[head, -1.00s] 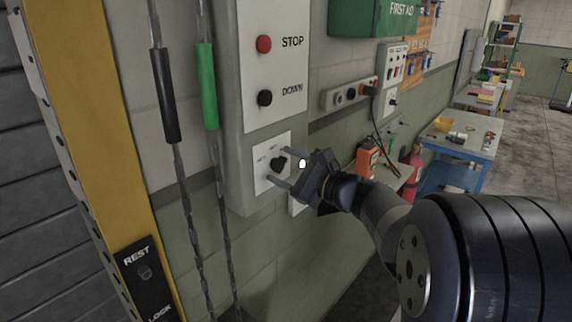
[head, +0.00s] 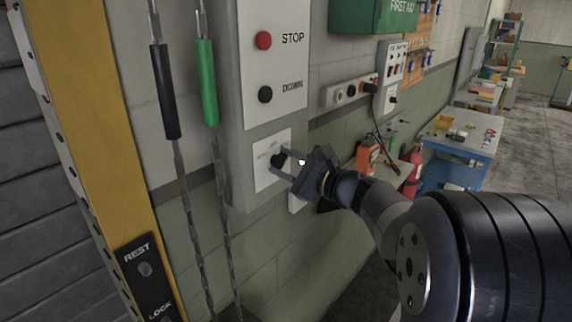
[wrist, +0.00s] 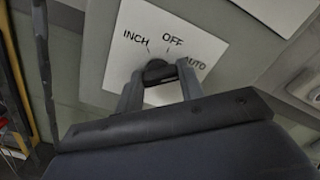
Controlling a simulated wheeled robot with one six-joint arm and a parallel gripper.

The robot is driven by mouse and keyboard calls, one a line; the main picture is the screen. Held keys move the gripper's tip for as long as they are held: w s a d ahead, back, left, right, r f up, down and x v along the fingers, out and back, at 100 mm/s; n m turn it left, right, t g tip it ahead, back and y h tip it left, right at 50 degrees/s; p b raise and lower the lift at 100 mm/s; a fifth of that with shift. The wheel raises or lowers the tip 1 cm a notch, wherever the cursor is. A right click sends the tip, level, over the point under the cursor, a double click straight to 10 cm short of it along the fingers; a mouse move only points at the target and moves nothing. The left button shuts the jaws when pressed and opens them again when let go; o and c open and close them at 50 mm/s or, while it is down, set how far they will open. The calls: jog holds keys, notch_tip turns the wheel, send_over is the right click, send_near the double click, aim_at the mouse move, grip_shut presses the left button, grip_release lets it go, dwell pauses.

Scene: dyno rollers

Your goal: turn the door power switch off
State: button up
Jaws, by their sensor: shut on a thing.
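The door power switch is a black rotary knob (head: 278,160) on a white plate (head: 262,181), low on the grey control box. In the wrist view the knob (wrist: 157,71) sits below the printed words INCH, OFF and AUTO on the plate (wrist: 200,28). My gripper (head: 283,163) is shut on the knob, one finger on each side; in the wrist view its fingertips (wrist: 158,76) flank it. The fingers partly hide the knob, and I cannot tell which label it points to.
Above on the control box (head: 233,130) are a red STOP button (head: 264,40) and a black DOWN button (head: 265,94). Two hanging cords with a black grip (head: 165,92) and a green grip (head: 206,84) are to the left. A blue table (head: 462,145) stands farther right.

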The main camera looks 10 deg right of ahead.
jog(key=shift+f+b, duration=0.1)
jog(key=shift+b, duration=0.2)
jog(key=n+b, duration=0.9)
jog(key=b, duration=0.6)
jog(key=shift+a+n+b, duration=0.1)
jog(key=shift+n+b, duration=0.2)
jog(key=shift+b, duration=0.05)
jog(key=o, duration=1)
jog(key=shift+s, duration=0.1)
